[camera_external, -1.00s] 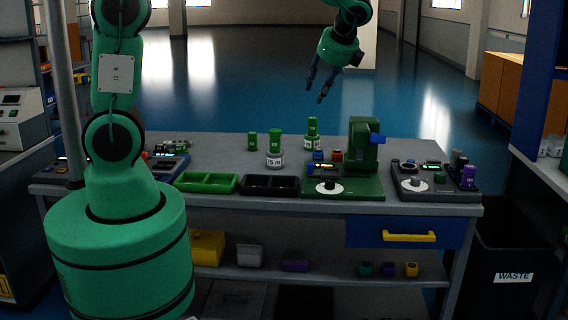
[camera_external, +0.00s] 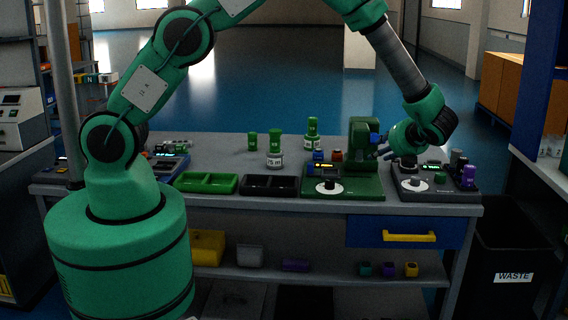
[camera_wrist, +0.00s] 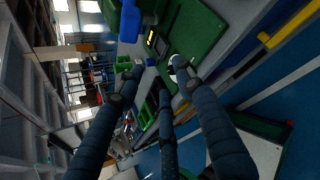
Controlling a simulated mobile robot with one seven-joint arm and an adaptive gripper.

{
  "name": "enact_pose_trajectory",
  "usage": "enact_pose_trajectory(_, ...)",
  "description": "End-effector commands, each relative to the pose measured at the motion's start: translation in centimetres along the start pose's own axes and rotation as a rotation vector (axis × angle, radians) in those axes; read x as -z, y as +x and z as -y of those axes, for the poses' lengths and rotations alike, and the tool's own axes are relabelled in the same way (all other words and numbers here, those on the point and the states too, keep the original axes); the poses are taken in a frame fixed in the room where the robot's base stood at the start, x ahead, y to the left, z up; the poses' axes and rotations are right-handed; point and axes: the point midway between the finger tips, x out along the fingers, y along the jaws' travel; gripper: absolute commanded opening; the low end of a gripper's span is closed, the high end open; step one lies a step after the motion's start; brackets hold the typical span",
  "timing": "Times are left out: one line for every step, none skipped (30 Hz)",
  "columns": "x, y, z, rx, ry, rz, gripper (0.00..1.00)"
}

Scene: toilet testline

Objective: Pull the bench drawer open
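The bench drawer (camera_external: 362,231) has a blue front under the bench top at the right. Its yellow bar handle (camera_external: 408,237) runs across the front, and the drawer looks closed. The handle also shows at the upper right of the wrist view (camera_wrist: 290,24). My gripper (camera_external: 384,150) is above the right part of the bench, higher than the handle and apart from it. Its fingers point left, beside the green press-like fixture. In the wrist view my gripper (camera_wrist: 155,74) has its blue-grey fingers spread, with nothing between them.
The green fixture (camera_external: 365,150) with a blue knob stands close to my fingers. A dark device (camera_external: 432,185) with a purple-capped item lies below my wrist. Green-capped bottles and two trays stand further left. A black waste bin (camera_external: 512,250) stands right of the bench. The drawer's front looks unobstructed.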

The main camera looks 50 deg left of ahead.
Motion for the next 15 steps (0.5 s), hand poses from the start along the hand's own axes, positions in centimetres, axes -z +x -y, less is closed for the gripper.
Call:
enact_pose_trajectory(0.8, 0.1, 1.6, -0.004, 0.049, 0.023, 0.37)
enact_pose_trajectory(1.2, 0.2, 2.3, -0.007, 0.078, 0.036, 0.37)
enact_pose_trajectory(1.7, 0.2, 3.4, -0.011, 0.117, 0.055, 0.37)
enact_pose_trajectory(2.1, 0.3, 4.2, -0.013, 0.146, 0.069, 0.37)
enact_pose_trajectory(2.5, 0.3, 5.0, -0.016, 0.176, 0.083, 0.37)
enact_pose_trajectory(3.0, 0.4, 6.1, -0.02, 0.214, 0.102, 0.37)
enact_pose_trajectory(3.5, 0.4, 6.9, -0.023, 0.243, 0.116, 0.37)
enact_pose_trajectory(3.9, 0.5, 7.7, -0.027, 0.272, 0.13, 0.37)
enact_pose_trajectory(4.5, 0.5, 8.7, -0.032, 0.311, 0.149, 0.37)
enact_pose_trajectory(5.0, 0.6, 9.5, -0.036, 0.339, 0.164, 0.37)
enact_pose_trajectory(5.5, 0.6, 10.3, -0.039, 0.368, 0.179, 0.37)
enact_pose_trajectory(6.2, 0.7, 11.3, -0.044, 0.405, 0.197, 0.37)
enact_pose_trajectory(6.7, 0.7, 12.1, -0.048, 0.434, 0.213, 0.37)
enact_pose_trajectory(7.2, 0.7, 12.9, -0.052, 0.462, 0.227, 0.37)
enact_pose_trajectory(8.0, 0.8, 13.8, -0.059, 0.5, 0.246, 0.37)
